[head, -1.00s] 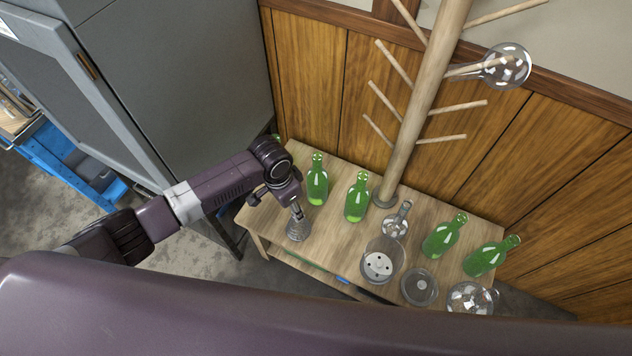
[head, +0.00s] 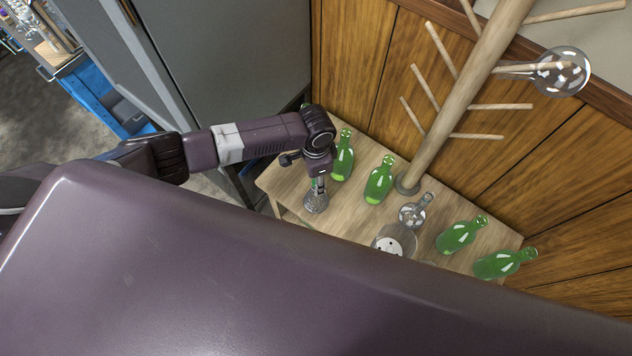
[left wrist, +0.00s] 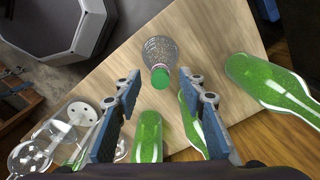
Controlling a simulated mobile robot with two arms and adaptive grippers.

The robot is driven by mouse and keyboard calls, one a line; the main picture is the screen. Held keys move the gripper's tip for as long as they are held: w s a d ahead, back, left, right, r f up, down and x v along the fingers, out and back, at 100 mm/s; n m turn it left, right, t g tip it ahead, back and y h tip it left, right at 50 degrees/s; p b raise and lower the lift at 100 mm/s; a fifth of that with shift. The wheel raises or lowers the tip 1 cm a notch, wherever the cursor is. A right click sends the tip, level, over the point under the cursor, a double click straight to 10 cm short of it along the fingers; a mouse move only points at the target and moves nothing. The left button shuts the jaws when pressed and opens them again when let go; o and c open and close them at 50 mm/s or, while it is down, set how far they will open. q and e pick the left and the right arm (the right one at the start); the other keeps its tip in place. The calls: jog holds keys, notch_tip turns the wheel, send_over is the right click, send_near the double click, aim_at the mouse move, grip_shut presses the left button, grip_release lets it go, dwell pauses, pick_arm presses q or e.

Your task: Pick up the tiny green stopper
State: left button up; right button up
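The tiny green stopper (left wrist: 160,79) sits in the mouth of a small clear conical flask (left wrist: 160,50), seen from above in the left wrist view. In the head view the flask (head: 316,203) stands near the left end of the wooden table. My left gripper (left wrist: 160,95) is open, its two blue-grey fingers apart on either side below the stopper in the picture. Nothing is between the fingertips. In the head view the left gripper (head: 318,184) is just above the flask. My right gripper is not in view.
Green bottles (head: 380,180) stand on the table (head: 285,183) close to the flask, with more (head: 461,234) at the right. A round clear flask (head: 413,212) and a glass vessel (head: 395,240) are mid-table. A wooden peg stand (head: 450,115) rises at the back. A grey cabinet (head: 235,60) is at left.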

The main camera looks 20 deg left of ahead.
pick_arm(q)
jog(key=c, duration=0.8)
jog(key=shift+r, duration=0.1)
